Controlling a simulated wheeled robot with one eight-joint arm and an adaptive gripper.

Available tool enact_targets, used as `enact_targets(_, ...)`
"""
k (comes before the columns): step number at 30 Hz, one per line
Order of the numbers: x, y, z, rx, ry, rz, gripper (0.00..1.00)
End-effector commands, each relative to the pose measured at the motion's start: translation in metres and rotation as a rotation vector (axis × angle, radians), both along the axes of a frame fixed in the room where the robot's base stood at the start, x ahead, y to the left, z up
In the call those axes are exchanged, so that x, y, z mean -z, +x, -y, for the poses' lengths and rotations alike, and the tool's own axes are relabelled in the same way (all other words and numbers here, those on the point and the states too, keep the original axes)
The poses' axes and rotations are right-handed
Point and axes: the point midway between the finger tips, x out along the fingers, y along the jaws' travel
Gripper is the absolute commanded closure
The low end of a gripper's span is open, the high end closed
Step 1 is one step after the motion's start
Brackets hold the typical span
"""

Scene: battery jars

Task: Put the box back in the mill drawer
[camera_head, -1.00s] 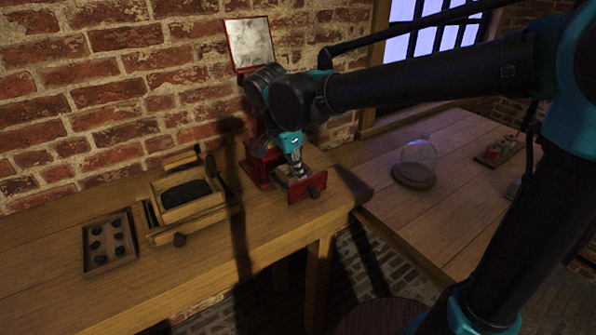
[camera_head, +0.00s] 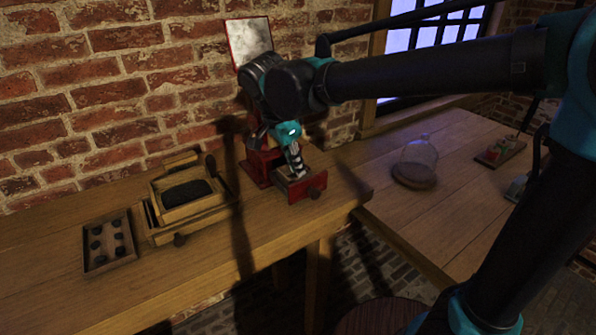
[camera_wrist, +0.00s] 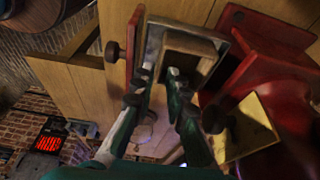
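The red mill (camera_head: 257,168) stands on the wooden table against the brick wall, partly hidden by my arm. Its red drawer (camera_head: 305,188), with a dark round knob, is pulled out at the front; it also shows in the wrist view (camera_wrist: 134,45). In the wrist view a small brownish box (camera_wrist: 190,46) appears to sit inside the drawer. My gripper (camera_head: 296,172) points down over the drawer. In the wrist view my gripper (camera_wrist: 160,73) has its fingertips apart at the box's near end, with nothing clearly held between them. Exact contact with the box is unclear.
A wooden frame box (camera_head: 188,205) with a dark pad stands left of the mill. A tray (camera_head: 108,258) with several dark discs lies further left. A glass dome (camera_head: 417,160) stands on the right table. Table around the drawer's left is clear.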

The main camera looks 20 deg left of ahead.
Motion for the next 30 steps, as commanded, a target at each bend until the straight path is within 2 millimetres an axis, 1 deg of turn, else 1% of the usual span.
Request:
enact_targets(1, -0.010, -0.003, -0.002, -0.001, 0.000, 0.000, 0.86)
enact_targets(6, -0.045, -0.011, -0.009, -0.002, 0.000, 0.000, 0.86)
enact_targets(9, -0.062, -0.015, -0.012, -0.001, 0.000, 0.000, 0.86)
enact_targets(13, -0.080, -0.020, -0.016, 0.000, 0.000, 0.000, 0.86)
enact_targets(19, -0.091, -0.022, -0.018, 0.000, -0.001, -0.001, 0.86)
enact_targets(30, -0.092, -0.022, -0.018, 0.000, 0.000, 0.000, 0.86)
